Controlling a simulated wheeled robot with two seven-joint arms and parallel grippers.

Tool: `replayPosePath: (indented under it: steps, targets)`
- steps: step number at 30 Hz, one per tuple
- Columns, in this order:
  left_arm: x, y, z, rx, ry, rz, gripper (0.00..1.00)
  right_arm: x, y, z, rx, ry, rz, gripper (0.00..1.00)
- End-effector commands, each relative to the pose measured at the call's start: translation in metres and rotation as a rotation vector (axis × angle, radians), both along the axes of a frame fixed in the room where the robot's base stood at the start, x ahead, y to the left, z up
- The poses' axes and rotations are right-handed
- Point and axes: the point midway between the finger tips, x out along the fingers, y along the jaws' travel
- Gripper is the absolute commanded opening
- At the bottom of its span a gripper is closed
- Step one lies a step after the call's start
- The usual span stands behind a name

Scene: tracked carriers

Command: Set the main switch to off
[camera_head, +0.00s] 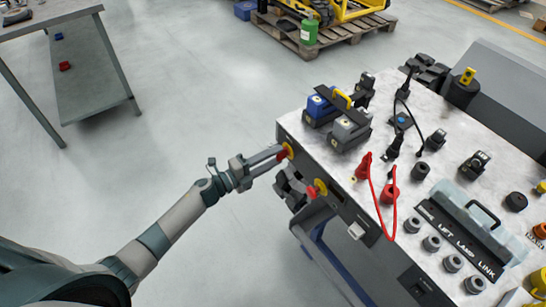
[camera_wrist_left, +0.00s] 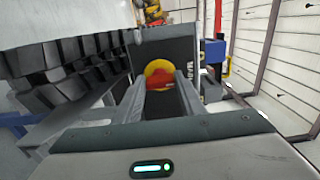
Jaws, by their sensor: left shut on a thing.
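The main switch, a red knob (camera_wrist_left: 161,86) on a round yellow plate (camera_wrist_left: 157,68), sits on the dark front panel of the bench. Its yellow plate also shows in the head view (camera_head: 288,150) at the panel's left end. My left gripper (camera_head: 279,155) reaches it from the left, and its fingers are shut on the red knob. In the wrist view the two fingers (camera_wrist_left: 160,90) stand on either side of the knob. The knob's exact setting cannot be told. Part of a label shows on the panel to the right of the plate. My right gripper is not in view.
A second red knob on a yellow plate (camera_head: 320,187) sits further right on the panel. Black blocks (camera_head: 291,187) stick out between the two. The bench top (camera_head: 330,160) carries carriers, plugs, a red cable (camera_head: 374,205) and a clear cover (camera_head: 470,220).

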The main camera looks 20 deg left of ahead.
Motion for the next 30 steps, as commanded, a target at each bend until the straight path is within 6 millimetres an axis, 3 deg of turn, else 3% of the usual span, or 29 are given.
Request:
replayPosePath:
  steps: [2,3,5,20,30]
  targets:
    - [0.0,0.001,-0.001,0.002,0.001,0.001,0.14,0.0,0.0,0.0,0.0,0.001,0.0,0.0]
    - [0.0,0.001,-0.001,0.002,0.001,0.001,0.41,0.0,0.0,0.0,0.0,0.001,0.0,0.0]
    - [0.0,0.001,-0.001,0.002,0.001,0.001,0.55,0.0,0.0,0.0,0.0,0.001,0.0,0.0]
    - [-0.006,0.005,-0.001,0.003,0.0,0.001,0.55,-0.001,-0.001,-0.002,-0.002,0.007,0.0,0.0]
    - [-0.045,0.035,-0.004,0.004,0.002,0.001,0.55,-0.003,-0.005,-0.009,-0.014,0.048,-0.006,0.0]
